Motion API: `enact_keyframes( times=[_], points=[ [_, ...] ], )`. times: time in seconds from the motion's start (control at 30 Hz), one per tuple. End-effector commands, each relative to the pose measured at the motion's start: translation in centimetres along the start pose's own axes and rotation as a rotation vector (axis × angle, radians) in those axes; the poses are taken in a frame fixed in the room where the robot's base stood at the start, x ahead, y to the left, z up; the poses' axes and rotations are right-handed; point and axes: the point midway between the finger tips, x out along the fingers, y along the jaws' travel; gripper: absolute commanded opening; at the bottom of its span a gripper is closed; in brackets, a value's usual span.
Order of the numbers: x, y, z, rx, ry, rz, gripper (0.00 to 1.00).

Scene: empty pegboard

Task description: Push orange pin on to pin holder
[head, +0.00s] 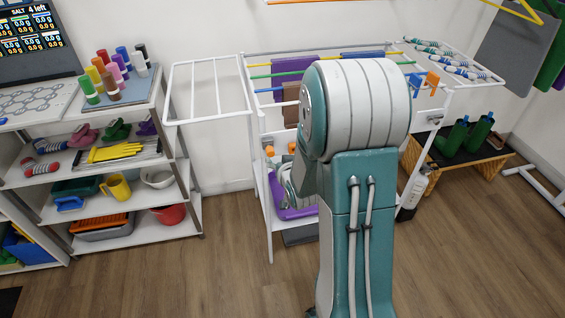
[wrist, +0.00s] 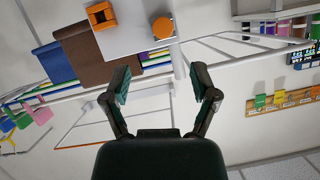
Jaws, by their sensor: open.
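In the wrist view a round orange pin (wrist: 163,27) shows at the edge of a white panel (wrist: 135,35). A square orange block (wrist: 100,15) with a dark opening sits to its left; I cannot tell for sure that it is the pin holder. My gripper (wrist: 162,82) is open and empty, its fingertips apart from both orange pieces. In the head view two small orange pieces, one at the left (head: 269,151) and one nearer my arm (head: 291,148), show on the white rack. My arm hides my gripper there.
The white drying rack (head: 207,119) has coloured bars and hanging cloths. The wooden floor in front is clear.

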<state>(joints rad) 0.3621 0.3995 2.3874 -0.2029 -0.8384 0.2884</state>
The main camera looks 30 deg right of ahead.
Motion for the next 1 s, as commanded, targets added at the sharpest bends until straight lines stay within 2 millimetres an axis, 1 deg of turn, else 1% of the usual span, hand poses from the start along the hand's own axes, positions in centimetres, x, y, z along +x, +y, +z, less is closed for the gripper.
enact_keyframes(
  times=[0.03,0.3,0.5,0.67,0.9,0.93,0.97,1.0],
  points=[
    [0.9,-0.1,0.1,-0.001,-0.002,-0.001,0.76],
    [5.5,0.0,0.1,-0.001,-0.002,-0.001,0.76],
    [8.1,0.1,0.0,0.000,-0.001,0.000,0.76],
    [8.9,0.0,0.0,-0.001,-0.001,0.000,0.76],
    [8.9,0.0,0.0,-0.001,-0.001,0.000,0.76],
    [8.9,0.0,0.0,-0.001,-0.001,0.000,0.67],
    [8.9,0.0,0.0,-0.001,-0.001,0.000,0.54],
    [8.9,0.0,0.0,-0.001,-0.001,0.000,0.36]
  ],
)
